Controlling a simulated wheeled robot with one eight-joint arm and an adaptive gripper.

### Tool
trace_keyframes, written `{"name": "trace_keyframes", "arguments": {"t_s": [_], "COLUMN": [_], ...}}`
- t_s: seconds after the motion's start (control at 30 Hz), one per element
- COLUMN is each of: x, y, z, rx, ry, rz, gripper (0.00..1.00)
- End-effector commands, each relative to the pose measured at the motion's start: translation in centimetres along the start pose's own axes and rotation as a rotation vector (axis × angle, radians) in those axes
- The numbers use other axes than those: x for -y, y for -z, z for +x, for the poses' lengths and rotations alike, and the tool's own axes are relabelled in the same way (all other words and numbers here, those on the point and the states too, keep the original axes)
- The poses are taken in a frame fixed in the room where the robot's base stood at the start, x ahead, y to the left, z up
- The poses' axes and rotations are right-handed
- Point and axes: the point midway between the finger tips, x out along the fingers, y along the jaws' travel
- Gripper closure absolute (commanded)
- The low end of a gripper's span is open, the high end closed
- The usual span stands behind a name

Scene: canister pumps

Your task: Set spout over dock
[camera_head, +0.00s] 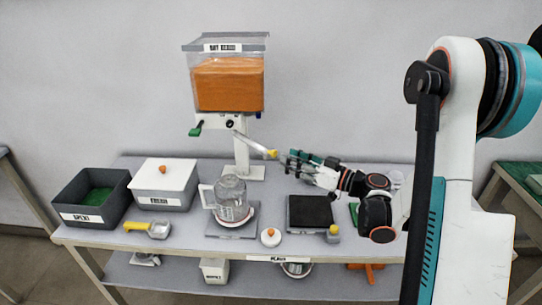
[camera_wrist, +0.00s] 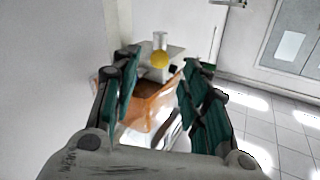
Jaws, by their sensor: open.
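The spout (camera_head: 250,143) is a pale tube under the clear hopper, slanting down to the right and ending in a yellow-orange knob (camera_head: 272,153). My gripper (camera_head: 284,158) is open just right of the knob, its green fingers pointing left. In the wrist view a yellow knob (camera_wrist: 159,60) shows between the spread fingertips; I cannot tell if they touch it. A glass jar (camera_head: 232,200) stands on a round white-rimmed base on a grey plate (camera_head: 233,233), below and left of the spout tip. No part is clearly marked as the dock.
The hopper (camera_head: 228,85) of orange material stands on a white post (camera_head: 241,155). A dark open bin (camera_head: 90,190) and white-lidded box (camera_head: 163,180) are at left. A yellow-handled scoop (camera_head: 150,228), orange-knobbed lid (camera_head: 270,237) and black pad (camera_head: 310,212) lie along the front.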

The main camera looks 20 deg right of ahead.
Motion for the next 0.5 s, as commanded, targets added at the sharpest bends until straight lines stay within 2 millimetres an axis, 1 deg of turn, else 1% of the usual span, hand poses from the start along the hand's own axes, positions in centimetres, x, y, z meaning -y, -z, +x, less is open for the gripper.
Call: {"name": "trace_keyframes", "arguments": {"t_s": [0.03,0.2,0.3,0.4,0.5], "x": [0.0,0.0,0.0,0.0,0.0], "y": [-0.2,-0.2,-0.2,-0.1,-0.1], "z": [1.2,4.3,5.8,6.9,7.5], "rx": [0.001,0.001,0.001,0.001,0.001], "ry": [0.004,0.003,0.002,0.001,0.0], "rz": [0.0,0.001,0.001,0.001,0.001], "gripper": [0.59,0.59,0.59,0.59,0.59]}}
